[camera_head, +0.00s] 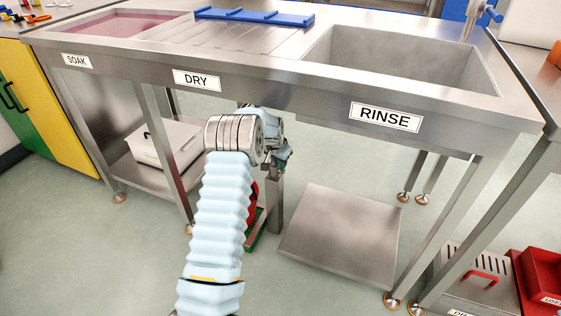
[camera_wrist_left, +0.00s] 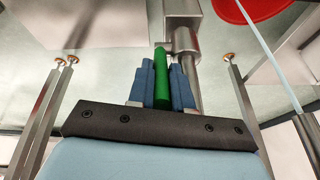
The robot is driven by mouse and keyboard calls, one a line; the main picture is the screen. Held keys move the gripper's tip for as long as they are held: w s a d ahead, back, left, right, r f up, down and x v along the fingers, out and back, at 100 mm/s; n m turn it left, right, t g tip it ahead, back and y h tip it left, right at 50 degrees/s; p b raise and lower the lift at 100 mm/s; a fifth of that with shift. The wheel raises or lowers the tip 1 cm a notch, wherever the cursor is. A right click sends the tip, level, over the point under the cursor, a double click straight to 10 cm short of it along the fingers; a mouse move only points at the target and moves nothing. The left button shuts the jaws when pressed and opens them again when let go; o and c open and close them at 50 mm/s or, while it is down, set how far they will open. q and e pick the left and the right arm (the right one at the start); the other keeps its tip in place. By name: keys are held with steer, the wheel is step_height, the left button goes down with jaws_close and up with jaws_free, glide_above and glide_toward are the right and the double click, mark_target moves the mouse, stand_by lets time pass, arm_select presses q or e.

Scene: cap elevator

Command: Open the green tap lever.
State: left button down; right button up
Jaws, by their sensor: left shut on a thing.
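The green tap lever (camera_wrist_left: 161,80) shows in the left wrist view as a green bar joined to a metal tap body (camera_wrist_left: 184,22) at its far end. My left gripper (camera_wrist_left: 160,85) has its blue fingers on both sides of the lever and is shut on it. In the head view my left gripper (camera_head: 284,153) is under the front edge of the sink bench, below and between the DRY and RINSE labels. My arm and wrist mostly hide the lever and tap there. My right gripper is not in view.
The steel sink bench (camera_head: 330,83) spans the view above my arm, with legs on both sides. A lower shelf (camera_head: 340,240) lies to the right of my arm. A white lidded container (camera_head: 165,155) stands at left. A red disc (camera_wrist_left: 250,8) is near the tap.

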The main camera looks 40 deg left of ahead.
arm_select(q)
steer(key=c, duration=1.3)
jaws_free()
steer(key=shift+r, duration=0.1)
steer(key=s+d, duration=0.1)
steer(key=s, duration=0.3)
steer(key=s+d+b, duration=0.1)
steer(key=s, duration=0.3)
steer(key=s+d+r+b, duration=0.1)
steer(key=s, duration=0.3)
